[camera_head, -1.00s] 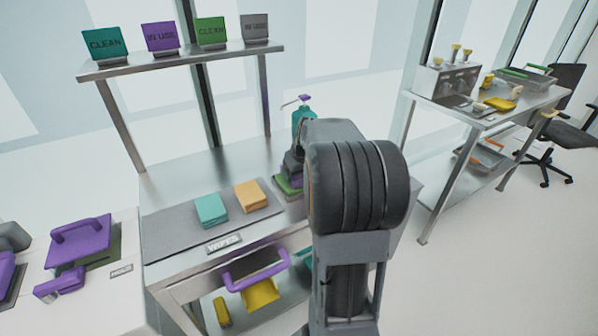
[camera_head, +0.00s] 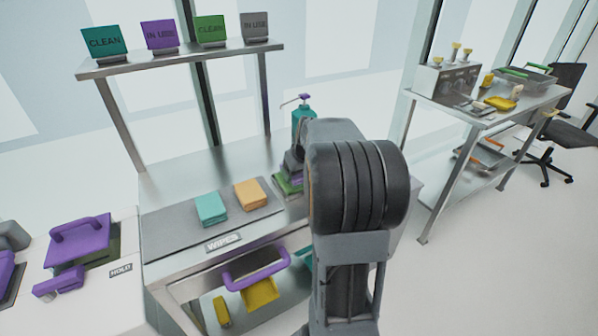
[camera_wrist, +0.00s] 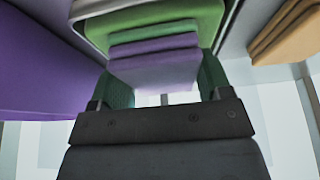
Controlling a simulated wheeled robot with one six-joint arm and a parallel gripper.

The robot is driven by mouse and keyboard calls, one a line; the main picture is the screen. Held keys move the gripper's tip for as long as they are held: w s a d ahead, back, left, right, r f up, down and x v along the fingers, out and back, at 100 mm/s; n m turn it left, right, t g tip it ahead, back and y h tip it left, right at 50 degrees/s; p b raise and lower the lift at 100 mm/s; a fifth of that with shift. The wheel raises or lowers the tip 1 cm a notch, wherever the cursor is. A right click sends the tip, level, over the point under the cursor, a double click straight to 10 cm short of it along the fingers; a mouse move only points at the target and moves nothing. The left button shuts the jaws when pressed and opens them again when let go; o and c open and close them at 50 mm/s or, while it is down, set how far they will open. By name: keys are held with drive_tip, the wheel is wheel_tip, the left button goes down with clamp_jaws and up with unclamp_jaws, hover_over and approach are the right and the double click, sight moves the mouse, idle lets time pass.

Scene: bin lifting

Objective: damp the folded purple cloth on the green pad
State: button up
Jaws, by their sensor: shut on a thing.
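The folded purple cloth (camera_wrist: 155,67) lies on the green pad (camera_wrist: 178,18) in the wrist view. My gripper (camera_wrist: 160,85) has a finger on either side of the cloth and is shut on it. In the head view my arm hides most of this spot. Only a bit of the purple cloth (camera_head: 296,181) and the green pad (camera_head: 287,187) show beside my arm. A teal bottle with a purple pump top (camera_head: 302,122) stands just behind my gripper.
A folded teal cloth (camera_head: 211,208) and a folded orange cloth (camera_head: 250,194) lie on a grey mat to the left. A shelf with several signs (camera_head: 185,58) stands above the bench. A large purple surface (camera_wrist: 45,75) fills the left of the wrist view.

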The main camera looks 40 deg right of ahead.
idle(0.5)
drive_tip(key=shift+r+p, duration=2.55)
drive_tip(key=shift+r, duration=0.95)
drive_tip(key=shift+f, duration=0.1)
